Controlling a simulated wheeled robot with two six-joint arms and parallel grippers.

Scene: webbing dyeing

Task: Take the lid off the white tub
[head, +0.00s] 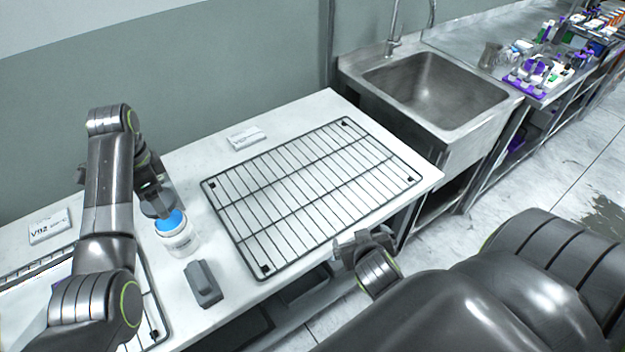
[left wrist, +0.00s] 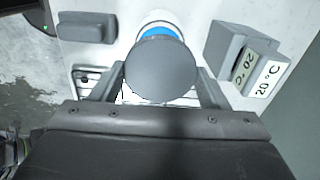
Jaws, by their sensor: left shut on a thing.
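The white tub (head: 178,240) stands on the white table at the left in the head view, with blue showing at its top. In the left wrist view its white rim and a blue band (left wrist: 158,29) show behind a round grey lid (left wrist: 160,72). My left gripper (head: 158,203) is shut on this lid, and its fingers (left wrist: 160,88) stand on either side of it. The lid is held above the tub, apart from its blue top in the head view. My right gripper (head: 365,246) is by the table's front edge, and its finger gap is unclear.
A dark wire rack (head: 310,190) lies right of the tub. A grey block (head: 203,284) sits in front of the tub. A label stand (head: 50,228) is at the left, a small card (head: 246,138) at the back. A sink (head: 435,92) is beyond.

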